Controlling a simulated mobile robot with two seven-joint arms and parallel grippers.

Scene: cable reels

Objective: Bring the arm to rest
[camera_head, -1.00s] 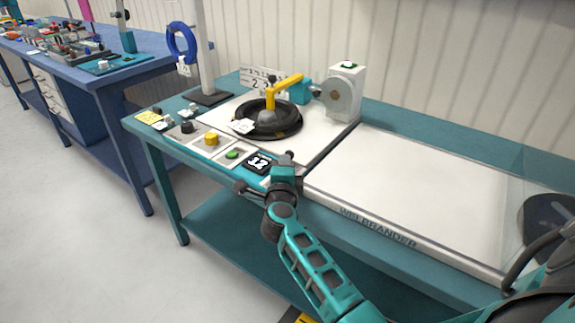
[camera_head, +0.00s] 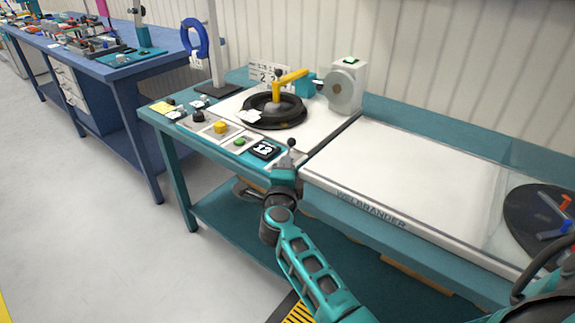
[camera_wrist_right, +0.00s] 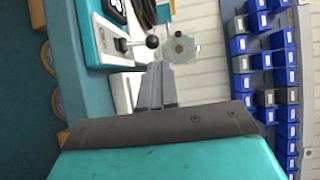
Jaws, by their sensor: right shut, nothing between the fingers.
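My right gripper (camera_head: 284,178) is at the front edge of the teal bench (camera_head: 330,198), near the small square display (camera_head: 265,150). Its fingers are hard to make out in the head view. In the right wrist view the grey fingers (camera_wrist_right: 157,78) are together and empty. A black ball-topped lever (camera_wrist_right: 152,42) stands on the bench just beyond the fingertips; it also shows in the head view (camera_head: 291,143). I cannot tell whether gripper and lever touch. My left gripper is not in view.
A black reel (camera_head: 270,122) sits under a yellow arm (camera_head: 288,78). A white machine (camera_head: 348,72) stands behind. The white panel (camera_head: 410,175) is clear. A dark disc (camera_head: 525,215) lies at right. Blue bins (camera_wrist_right: 240,45) show in the wrist view.

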